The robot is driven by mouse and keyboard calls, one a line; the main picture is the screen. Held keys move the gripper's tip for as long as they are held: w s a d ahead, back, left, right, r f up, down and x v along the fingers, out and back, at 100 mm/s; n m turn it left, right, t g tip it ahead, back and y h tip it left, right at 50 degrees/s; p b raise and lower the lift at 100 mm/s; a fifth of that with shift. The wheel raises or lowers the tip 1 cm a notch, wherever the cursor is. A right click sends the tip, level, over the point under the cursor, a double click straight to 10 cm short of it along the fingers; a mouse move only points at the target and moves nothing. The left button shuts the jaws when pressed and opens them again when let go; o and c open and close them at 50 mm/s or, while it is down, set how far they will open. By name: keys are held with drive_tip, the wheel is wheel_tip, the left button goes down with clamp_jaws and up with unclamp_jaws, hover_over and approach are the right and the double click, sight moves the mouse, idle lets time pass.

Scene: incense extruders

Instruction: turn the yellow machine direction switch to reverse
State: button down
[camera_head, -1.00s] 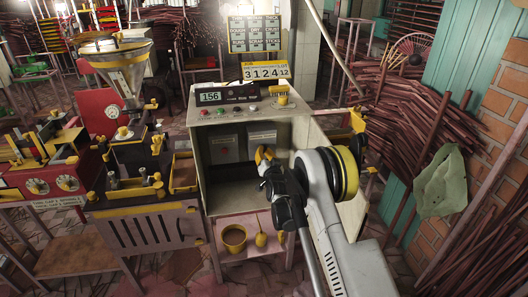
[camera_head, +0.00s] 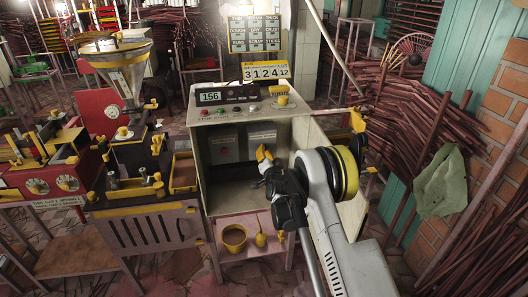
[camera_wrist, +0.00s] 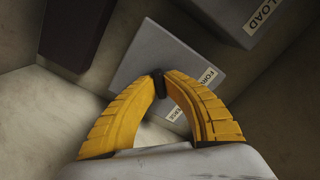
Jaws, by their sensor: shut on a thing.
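My gripper (camera_wrist: 158,88) has yellow ribbed fingers, and their tips are closed on a small dark switch knob (camera_wrist: 159,80). The knob stands on a grey switch plate (camera_wrist: 150,55) with white labels: one begins "FOR" (camera_wrist: 208,77), the other is partly covered and ends in "ERSE" (camera_wrist: 174,113). The fingers hide part of the plate, and the knob's exact angle is hard to tell. In the head view my gripper (camera_head: 264,153) reaches into the open cream cabinet (camera_head: 202,172), in front of the right grey panel (camera_head: 262,134); the knob is hidden there.
A second grey box labelled "LOAD" (camera_wrist: 262,15) is close by at the wrist view's upper right. The cabinet walls enclose my gripper. A yellow bucket (camera_head: 234,238) sits on a shelf below. A hopper machine (camera_head: 118,75) stands at left, and bundled sticks (camera_head: 415,125) at right.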

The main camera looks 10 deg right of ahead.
drive_tip(key=c, duration=1.5)
unclamp_jaws()
drive_tip(key=s, duration=0.7)
drive_tip(key=shift+s, duration=0.3)
